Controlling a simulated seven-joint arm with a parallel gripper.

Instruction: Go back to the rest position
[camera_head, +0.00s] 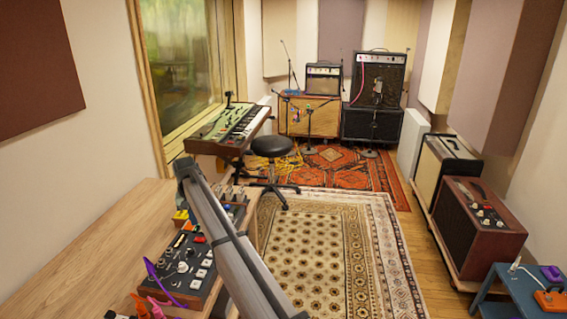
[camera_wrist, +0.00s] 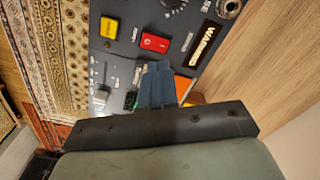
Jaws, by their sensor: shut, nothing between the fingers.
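My gripper (camera_wrist: 156,68) shows in the wrist view as two blue-grey fingers held together, with nothing between them. It is over a dark control panel (camera_wrist: 120,50), near a red switch (camera_wrist: 156,43); I cannot tell whether it touches the panel. A yellow switch (camera_wrist: 109,27) lies to its left in that view. In the head view my grey arm (camera_head: 228,240) reaches up from the bottom and crosses in front of the panel (camera_head: 205,252). The fingers cannot be made out there.
The panel lies on a wooden desk (camera_head: 105,225) at left. A purple clip-like item (camera_head: 160,280) is at its near end. Beyond are a keyboard (camera_head: 228,125), a black stool (camera_head: 272,146) and amplifiers (camera_head: 378,80). A patterned rug (camera_head: 330,250) covers open floor; a blue stand (camera_head: 510,290) is at lower right.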

